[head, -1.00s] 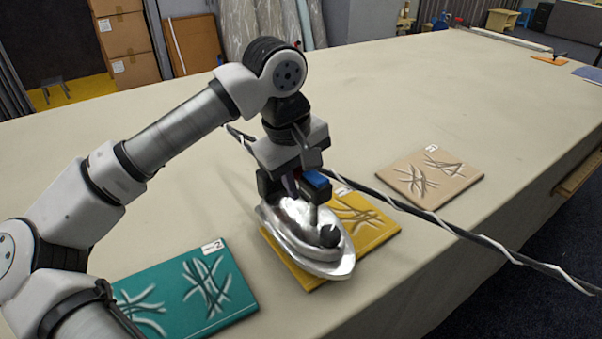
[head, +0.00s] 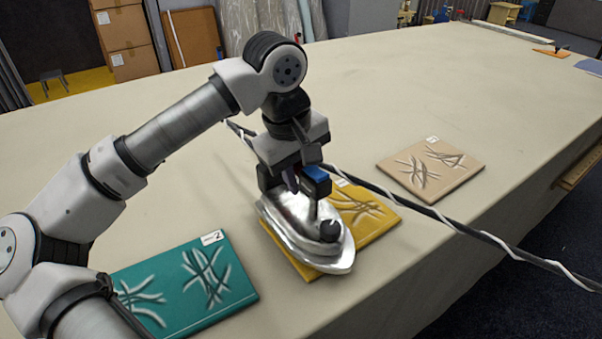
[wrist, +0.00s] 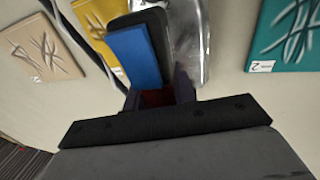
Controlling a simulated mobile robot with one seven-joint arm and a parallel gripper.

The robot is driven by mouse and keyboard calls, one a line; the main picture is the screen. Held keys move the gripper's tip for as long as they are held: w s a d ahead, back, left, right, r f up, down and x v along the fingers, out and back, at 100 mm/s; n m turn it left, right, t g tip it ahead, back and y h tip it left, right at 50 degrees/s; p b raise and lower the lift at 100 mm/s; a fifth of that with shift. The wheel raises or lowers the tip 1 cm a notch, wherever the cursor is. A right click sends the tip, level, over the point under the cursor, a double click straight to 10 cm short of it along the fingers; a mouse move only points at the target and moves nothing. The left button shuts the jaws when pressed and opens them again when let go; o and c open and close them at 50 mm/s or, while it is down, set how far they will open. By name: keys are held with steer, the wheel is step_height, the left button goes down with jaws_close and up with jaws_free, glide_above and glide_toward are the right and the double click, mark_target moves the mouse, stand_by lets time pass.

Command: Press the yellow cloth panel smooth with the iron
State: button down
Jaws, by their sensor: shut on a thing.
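The silver iron (head: 305,238) is in my gripper (head: 296,185), which is shut on its handle. The iron sits over the left part of the yellow cloth panel (head: 372,222) and hides that part. Whether its sole touches the cloth cannot be told. Crease marks show on the uncovered right part of the panel. In the wrist view the iron (wrist: 195,45) is partly hidden behind a blue and black block, with the yellow panel (wrist: 95,20) at its left.
A teal creased panel (head: 186,287) lies at the left and a beige creased panel (head: 432,170) at the right. A black and white cord (head: 440,215) crosses the table between the yellow and beige panels. The far table (head: 400,80) is mostly clear.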

steer(key=shift+s+f+b, duration=0.1)
steer(key=shift+f+b, duration=0.5)
stand_by(2.0)
steer(key=shift+r+p, duration=2.05)
steer(key=shift+r, duration=1.6)
